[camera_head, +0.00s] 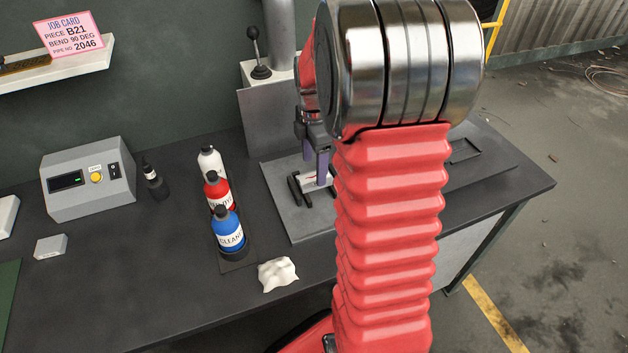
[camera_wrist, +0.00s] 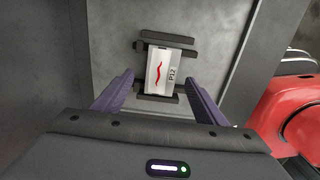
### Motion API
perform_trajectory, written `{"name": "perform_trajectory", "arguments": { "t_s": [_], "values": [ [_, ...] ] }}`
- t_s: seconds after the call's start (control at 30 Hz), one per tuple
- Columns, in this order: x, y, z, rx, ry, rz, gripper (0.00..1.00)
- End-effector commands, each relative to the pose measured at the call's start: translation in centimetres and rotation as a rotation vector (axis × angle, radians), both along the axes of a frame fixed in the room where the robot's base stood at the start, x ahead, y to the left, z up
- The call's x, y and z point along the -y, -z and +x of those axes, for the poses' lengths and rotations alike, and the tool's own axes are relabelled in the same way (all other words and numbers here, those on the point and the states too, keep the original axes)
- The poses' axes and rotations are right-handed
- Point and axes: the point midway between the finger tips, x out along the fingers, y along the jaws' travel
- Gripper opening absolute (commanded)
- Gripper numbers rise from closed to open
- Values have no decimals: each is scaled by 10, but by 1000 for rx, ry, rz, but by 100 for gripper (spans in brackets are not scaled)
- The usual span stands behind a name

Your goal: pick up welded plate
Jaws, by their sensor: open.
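The welded plate (camera_wrist: 165,71) is a small light-grey plate with a wavy red line and the mark "P12". In the wrist view it lies between dark bracket bars of a holder (camera_wrist: 168,39) on a grey base. My gripper (camera_wrist: 163,88) is open, its two purple fingers apart on the left and right of the plate. In the head view my gripper (camera_head: 316,165) points down over the holder, and only a small part of the plate (camera_head: 310,181) shows, the rest being hidden by my gripper and arm. I cannot tell the exact height of the fingertips.
White, red and blue bottles (camera_head: 226,232) stand left of the base plate (camera_head: 285,208), with a crumpled white cloth (camera_head: 278,274) in front. A grey control box (camera_head: 88,180) is further left. A lever (camera_head: 257,55) stands behind. The front bench top is mostly clear.

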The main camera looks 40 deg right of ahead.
Motion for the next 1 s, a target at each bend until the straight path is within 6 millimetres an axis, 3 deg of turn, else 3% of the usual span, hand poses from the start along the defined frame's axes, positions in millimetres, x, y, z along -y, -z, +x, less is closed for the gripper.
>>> {"name": "perform_trajectory", "arguments": {
  "t_s": [0.13, 0.3, 0.83, 1.0],
  "values": [
    [0, 22, -3, -4, 0, 2, 66],
    [1, 34, -2, -1, 0, 0, 66],
    [1, 34, -2, 0, 1, 0, 66],
    [1, 34, -2, 0, 1, 0, 54]
  ]
}}
